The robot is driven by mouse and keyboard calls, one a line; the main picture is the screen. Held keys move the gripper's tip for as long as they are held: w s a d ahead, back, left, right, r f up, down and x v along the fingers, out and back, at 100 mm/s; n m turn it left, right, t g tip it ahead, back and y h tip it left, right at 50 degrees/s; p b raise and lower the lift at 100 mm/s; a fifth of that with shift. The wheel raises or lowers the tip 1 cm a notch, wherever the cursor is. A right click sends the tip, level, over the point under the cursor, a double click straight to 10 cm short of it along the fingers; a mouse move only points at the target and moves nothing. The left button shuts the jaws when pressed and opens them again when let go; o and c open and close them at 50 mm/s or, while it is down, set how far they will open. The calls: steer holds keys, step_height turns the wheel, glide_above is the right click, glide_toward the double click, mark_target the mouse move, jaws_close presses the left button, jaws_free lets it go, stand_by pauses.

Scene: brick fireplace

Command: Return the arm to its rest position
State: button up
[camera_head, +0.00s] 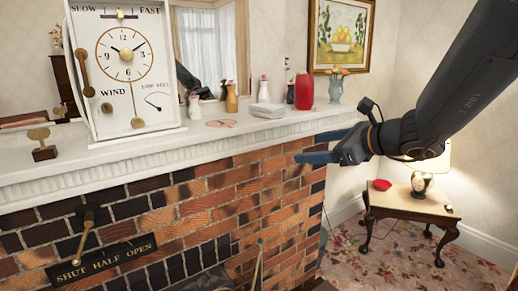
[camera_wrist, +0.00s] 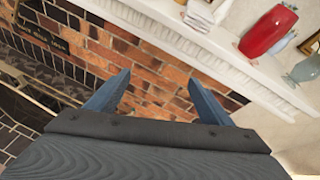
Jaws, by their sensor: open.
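My gripper (camera_head: 322,147) is in front of the mantel's right end, in the head view, reaching in from the upper right. Its two blue fingers are apart with nothing between them. In the wrist view my gripper (camera_wrist: 155,100) also shows open, with the brick wall behind the gap. The fingers appear clear of the mantel and the bricks, though the exact distance is hard to tell.
The white mantel (camera_head: 230,139) holds a large clock (camera_head: 125,60), small bottles, a red vase (camera_head: 304,92) and a blue-grey vase (camera_head: 335,87). A side table (camera_head: 410,203) with a lit lamp (camera_head: 422,180) and red bowl (camera_head: 382,185) stands at right, below my arm.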

steer(key=s+a+f+n+g+h, duration=0.35)
steer(key=s+f+n+g, duration=0.35)
steer(key=s+f+n, duration=0.65)
steer(key=s+d+f+n+g+h, duration=0.2)
steer(key=s+d+f+n+h, duration=0.3)
steer(key=s+f+n, duration=0.3)
steer(key=f+n, duration=0.1)
steer(key=n, duration=0.2)
steer(key=shift+s+d+f, duration=0.15)
steer(key=shift+s+d, duration=0.1)
steer(key=shift+d, duration=0.1)
